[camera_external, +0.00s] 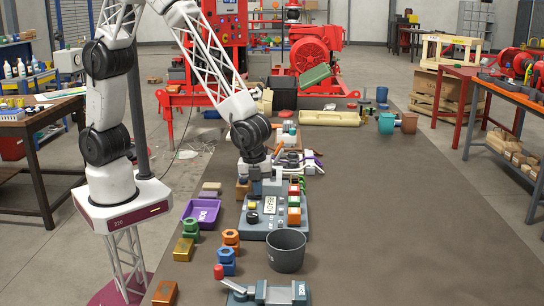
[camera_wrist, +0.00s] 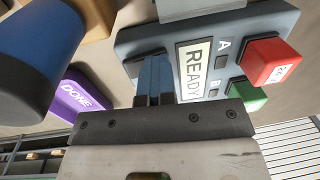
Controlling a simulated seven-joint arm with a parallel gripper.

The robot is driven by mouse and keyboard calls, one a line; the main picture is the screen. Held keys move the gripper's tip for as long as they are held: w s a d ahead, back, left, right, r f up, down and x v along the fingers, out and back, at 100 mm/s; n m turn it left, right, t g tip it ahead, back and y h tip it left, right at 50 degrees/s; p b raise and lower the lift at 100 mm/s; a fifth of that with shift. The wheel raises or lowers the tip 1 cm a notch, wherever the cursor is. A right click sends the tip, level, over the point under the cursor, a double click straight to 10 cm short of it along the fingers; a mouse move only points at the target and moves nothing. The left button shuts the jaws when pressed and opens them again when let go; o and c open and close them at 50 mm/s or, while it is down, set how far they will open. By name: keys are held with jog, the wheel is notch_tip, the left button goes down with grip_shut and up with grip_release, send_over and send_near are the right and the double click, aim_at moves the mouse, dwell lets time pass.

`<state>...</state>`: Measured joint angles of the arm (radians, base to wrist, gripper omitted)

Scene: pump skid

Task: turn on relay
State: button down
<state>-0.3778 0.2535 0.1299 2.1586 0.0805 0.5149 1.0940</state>
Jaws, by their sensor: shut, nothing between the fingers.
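A grey-blue panel (camera_external: 262,233) lies on the bench in the external view, with a READY label on it. In the wrist view the panel (camera_wrist: 140,42) fills the upper right. Its READY label (camera_wrist: 194,71) sits beside small dark parts marked A (camera_wrist: 223,47) and B (camera_wrist: 213,92). A red block (camera_wrist: 269,62) and a green block (camera_wrist: 247,96) are at the right; no part is clearly marked as a relay. My gripper (camera_wrist: 154,80) is shut and empty over the panel, left of the READY label. In the external view my gripper (camera_external: 256,193) hides part of the panel; contact is unclear.
A purple tray marked DONE (camera_wrist: 72,104) is left of the panel; it shows in the external view too (camera_external: 201,209). A blue and black cylinder (camera_wrist: 45,40) is near my gripper. A dark bucket (camera_external: 286,250) and a vise (camera_external: 265,293) stand in front.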

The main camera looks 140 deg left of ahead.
aim_at(251, 194)
jog(key=shift+s+d, duration=0.2)
jog(key=shift+s+d+r, duration=0.15)
jog(key=shift+s+d, duration=0.2)
jog(key=shift+s, duration=0.05)
jog(key=shift+r, duration=0.1)
dwell(0.5)
notch_tip(251, 194, up, 14)
jog(key=s+d, duration=0.1)
jog(key=shift+s+d, duration=0.15)
jog(key=shift+d, duration=0.1)
dwell(0.5)
dwell(0.4)
jog(key=shift+a, duration=0.15)
jog(key=shift+w+a+t, duration=0.3)
jog(key=shift+w, duration=0.2)
